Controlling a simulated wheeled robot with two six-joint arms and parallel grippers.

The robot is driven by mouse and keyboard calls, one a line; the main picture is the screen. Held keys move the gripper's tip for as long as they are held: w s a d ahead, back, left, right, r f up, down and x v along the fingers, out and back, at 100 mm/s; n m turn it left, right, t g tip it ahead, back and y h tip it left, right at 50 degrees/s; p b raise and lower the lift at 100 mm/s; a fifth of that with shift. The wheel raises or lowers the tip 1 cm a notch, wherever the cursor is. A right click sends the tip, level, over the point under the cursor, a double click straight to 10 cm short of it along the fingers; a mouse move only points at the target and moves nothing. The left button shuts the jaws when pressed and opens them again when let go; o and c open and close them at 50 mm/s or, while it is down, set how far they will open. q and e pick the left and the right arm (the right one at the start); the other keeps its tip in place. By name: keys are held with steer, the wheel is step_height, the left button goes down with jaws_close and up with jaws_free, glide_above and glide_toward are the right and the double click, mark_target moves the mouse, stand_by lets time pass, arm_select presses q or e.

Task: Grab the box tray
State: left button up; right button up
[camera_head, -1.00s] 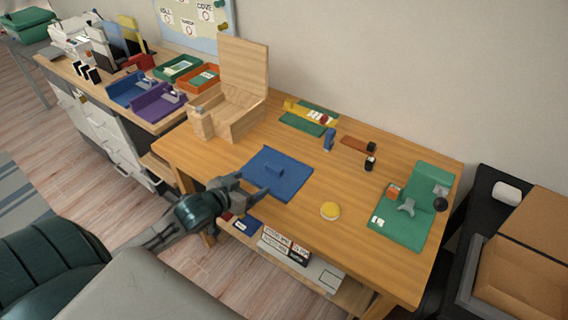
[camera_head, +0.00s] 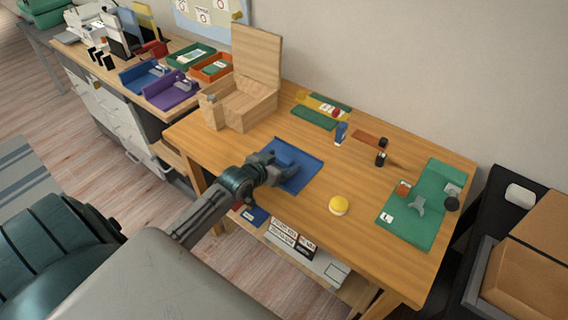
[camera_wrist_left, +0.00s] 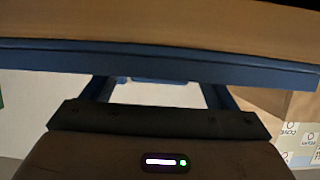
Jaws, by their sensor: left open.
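The blue tray (camera_head: 308,171), a flat blue slab, lies on the wooden desk in front of the open wooden box. I take it to be the box tray. Its raised middle grip, seen earlier, is now hidden behind my left gripper (camera_head: 284,168). That gripper is open and over the tray's left and middle part. In the left wrist view the blue tray (camera_wrist_left: 240,70) crosses the frame as a band, with the two spread fingers (camera_wrist_left: 158,92) reaching to it. I cannot tell whether they touch it. My right gripper is out of view.
The wooden box (camera_head: 240,108) with raised lid stands behind the tray. A shelf with books is below.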

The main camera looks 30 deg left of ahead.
arm_select(q)
steer(key=shift+w, duration=0.15)
steer(key=c, duration=1.1)
steer(key=shift+c, duration=0.7)
steer(key=shift+r, duration=0.1)
